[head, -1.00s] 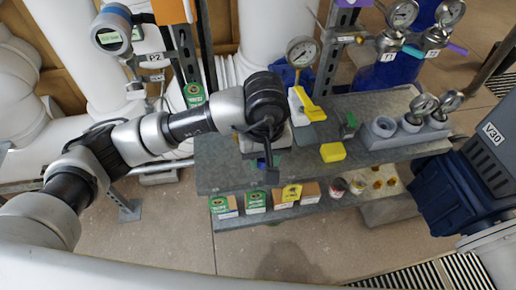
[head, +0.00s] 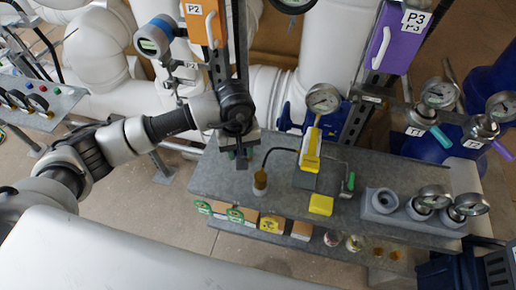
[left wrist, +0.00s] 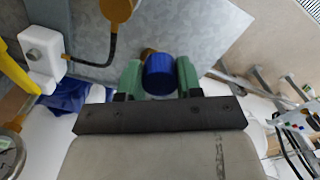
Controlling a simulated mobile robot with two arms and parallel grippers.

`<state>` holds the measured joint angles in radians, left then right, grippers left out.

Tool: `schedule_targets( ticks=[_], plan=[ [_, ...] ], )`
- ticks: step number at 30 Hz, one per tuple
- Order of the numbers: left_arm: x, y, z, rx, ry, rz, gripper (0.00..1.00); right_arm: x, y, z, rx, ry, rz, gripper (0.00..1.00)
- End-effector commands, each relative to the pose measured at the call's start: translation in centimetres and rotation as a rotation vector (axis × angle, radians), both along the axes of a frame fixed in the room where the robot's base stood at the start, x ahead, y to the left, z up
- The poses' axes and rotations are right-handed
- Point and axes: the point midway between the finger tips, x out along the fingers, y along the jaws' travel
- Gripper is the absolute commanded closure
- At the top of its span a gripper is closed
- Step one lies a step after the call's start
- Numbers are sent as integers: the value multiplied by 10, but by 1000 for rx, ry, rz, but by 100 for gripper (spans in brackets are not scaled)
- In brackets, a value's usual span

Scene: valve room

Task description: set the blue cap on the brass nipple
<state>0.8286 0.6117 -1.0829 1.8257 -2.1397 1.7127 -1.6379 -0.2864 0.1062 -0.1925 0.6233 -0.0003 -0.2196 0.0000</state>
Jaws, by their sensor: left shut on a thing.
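The blue cap (left wrist: 160,74) is between the green finger pads of my left gripper (left wrist: 158,78), which is shut on it. A small brass-coloured piece (left wrist: 148,53) shows just beyond the cap; I cannot tell whether they touch. In the head view my left gripper (head: 241,152) is over the back left of the grey shelf, and the cap cannot be made out there. A brass-coloured fitting (head: 260,183) at the end of a black hose stands on the shelf, right of and nearer than the gripper. It also shows in the left wrist view (left wrist: 118,10). My right gripper is not in view.
On the grey shelf (head: 222,178), a yellow instrument (head: 311,150), a yellow block (head: 321,205) and a grey socket block with gauges (head: 383,201) stand to the right. Small boxes (head: 272,224) sit on the lower shelf. Pipes and a post rise behind.

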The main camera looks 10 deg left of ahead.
Motion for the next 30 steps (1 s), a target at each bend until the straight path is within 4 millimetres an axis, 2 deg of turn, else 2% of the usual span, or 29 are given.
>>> schedule_targets(
  ticks=[5,12,27,30],
  plan=[
    [4,6,-1,1,-3,9,82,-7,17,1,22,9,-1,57],
    [22,5,-9,1,-2,10,82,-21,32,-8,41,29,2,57],
    [69,3,-27,1,-2,10,82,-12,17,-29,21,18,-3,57],
    [71,4,-37,2,-2,7,82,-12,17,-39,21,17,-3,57]
  ],
)
